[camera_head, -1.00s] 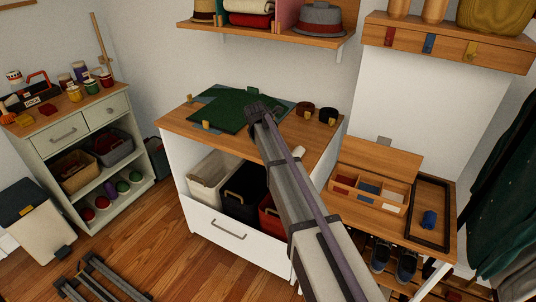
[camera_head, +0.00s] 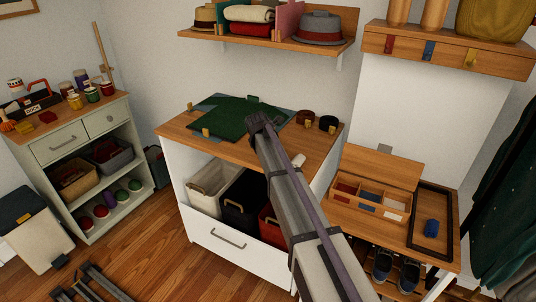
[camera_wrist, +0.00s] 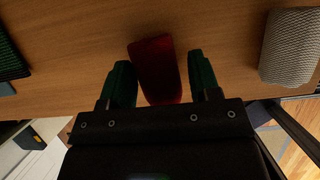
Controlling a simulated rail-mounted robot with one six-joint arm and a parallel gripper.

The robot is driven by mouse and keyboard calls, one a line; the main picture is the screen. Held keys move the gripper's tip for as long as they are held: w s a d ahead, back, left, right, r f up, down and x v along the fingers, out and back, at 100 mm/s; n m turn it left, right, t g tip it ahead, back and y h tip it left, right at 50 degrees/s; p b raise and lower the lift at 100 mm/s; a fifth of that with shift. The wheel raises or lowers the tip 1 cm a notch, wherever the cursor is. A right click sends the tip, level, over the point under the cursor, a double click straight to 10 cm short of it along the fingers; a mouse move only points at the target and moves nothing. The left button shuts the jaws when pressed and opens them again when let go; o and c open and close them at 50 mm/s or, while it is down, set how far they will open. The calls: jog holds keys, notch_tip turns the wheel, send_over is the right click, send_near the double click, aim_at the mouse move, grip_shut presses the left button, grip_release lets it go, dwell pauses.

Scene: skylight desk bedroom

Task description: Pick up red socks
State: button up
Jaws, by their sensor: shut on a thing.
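In the wrist view a dark red rolled bundle, the red socks (camera_wrist: 157,68), lies between the two green fingers of my gripper (camera_wrist: 159,76). The gripper is shut on it, with the wooden top close behind. In the head view my gripper (camera_head: 262,122) is over the wooden top of the white cabinet (camera_head: 175,128), at the near edge of a green cloth. The arm hides the red socks there.
The green cloth (camera_head: 228,112) lies left of my gripper; two dark round items (camera_head: 305,118) stand to the right. A grey ribbed item (camera_wrist: 290,45) is close by in the wrist view. A divided wooden box (camera_head: 395,225) and a blue roll (camera_head: 431,228) are further right.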

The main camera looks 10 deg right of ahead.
jog(key=shift+r, duration=0.2)
jog(key=shift+c, duration=0.5)
notch_tip(320, 180, up, 10)
jog(key=p, duration=1)
jog(key=shift+c, duration=0.5)
jog(key=shift+f, duration=0.25)
